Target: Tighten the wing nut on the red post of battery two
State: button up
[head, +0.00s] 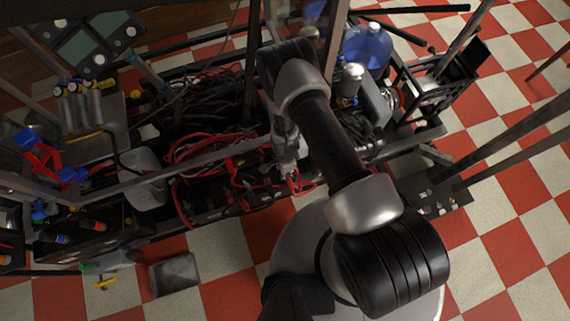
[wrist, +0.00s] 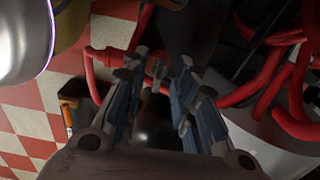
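My gripper (wrist: 160,72) points down into a dark area among red cables in the wrist view. Its two fingers stand apart, and a small grey metal piece (wrist: 157,72) shows between the tips; I cannot tell whether it is the wing nut. I see no finger clearly pressing on it. In the head view my gripper (head: 288,172) is low over the right end of the row of dark batteries (head: 237,192). Red cables (head: 215,150) run over this row. The wing nut and red post of battery two cannot be made out there, and no battery number is legible.
Red cables (wrist: 275,90) loop close to the right finger, and another red cable (wrist: 100,58) passes by the left one. Metal frame bars (head: 185,165) cross near my arm. A blue water jug (head: 367,48) stands behind. Checkered floor lies open in front.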

notch_tip(320, 180, up, 12)
dwell(0.5)
dwell(0.6)
